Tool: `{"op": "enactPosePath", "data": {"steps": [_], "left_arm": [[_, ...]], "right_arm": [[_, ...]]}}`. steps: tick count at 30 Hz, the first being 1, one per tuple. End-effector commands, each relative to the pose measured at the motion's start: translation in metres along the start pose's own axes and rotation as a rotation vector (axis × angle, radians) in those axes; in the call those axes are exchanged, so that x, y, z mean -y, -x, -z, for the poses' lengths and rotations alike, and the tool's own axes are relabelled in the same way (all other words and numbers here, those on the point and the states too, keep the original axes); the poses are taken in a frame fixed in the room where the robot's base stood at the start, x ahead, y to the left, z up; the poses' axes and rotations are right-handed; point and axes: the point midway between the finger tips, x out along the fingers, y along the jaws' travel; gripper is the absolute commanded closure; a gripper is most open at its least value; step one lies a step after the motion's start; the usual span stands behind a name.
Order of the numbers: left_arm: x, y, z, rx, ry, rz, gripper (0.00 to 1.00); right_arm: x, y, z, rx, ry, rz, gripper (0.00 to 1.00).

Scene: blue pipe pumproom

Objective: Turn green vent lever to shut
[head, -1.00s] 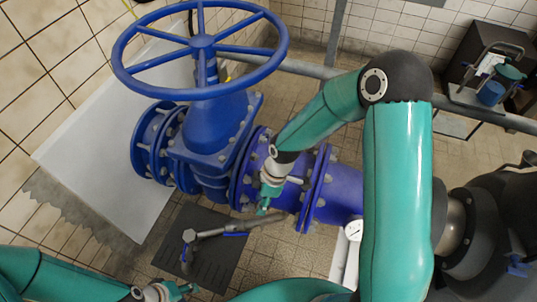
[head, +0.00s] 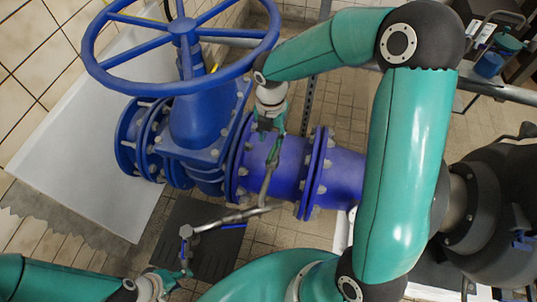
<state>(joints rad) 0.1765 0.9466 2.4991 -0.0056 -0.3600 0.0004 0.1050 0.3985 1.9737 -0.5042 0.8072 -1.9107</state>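A dark green lever (head: 274,152) shows in the head view at the top of a thin grey pipe (head: 267,182) that rises in front of the blue pipe. My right gripper (head: 268,131) points down just above the lever. Its fingers look spread, and I see no clear grip on the lever. My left gripper (head: 178,281) is at the bottom left, close to the lower end of the grey pipework. Its fingers are small and partly overlap the pipework, so their opening is unclear.
A large blue handwheel (head: 183,28) and valve body (head: 203,125) stand at the upper left. A blue lever (head: 233,226) lies along the lower grey pipe. A dark mat (head: 215,252) lies on the tiled floor. A black pump (head: 500,215) is at the right.

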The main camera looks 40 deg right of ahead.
Motion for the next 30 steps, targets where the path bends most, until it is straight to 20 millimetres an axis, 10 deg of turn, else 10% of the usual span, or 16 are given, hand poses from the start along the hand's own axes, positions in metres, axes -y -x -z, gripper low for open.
{"op": "enactPosePath", "data": {"steps": [12, 26, 30], "left_arm": [[0.003, -0.008, 0.000, 0.000, 0.000, 0.000, 0.60], [0.003, -0.009, 0.000, 0.000, 0.000, 0.000, 0.60], [0.003, -0.009, 0.000, 0.000, 0.000, 0.000, 0.60]], "right_arm": [[0.001, -0.080, 0.000, -0.002, -0.002, 0.001, 0.62], [0.001, -0.093, 0.000, -0.001, -0.004, -0.002, 0.62], [0.001, -0.093, 0.000, -0.001, -0.004, -0.001, 0.81]]}}
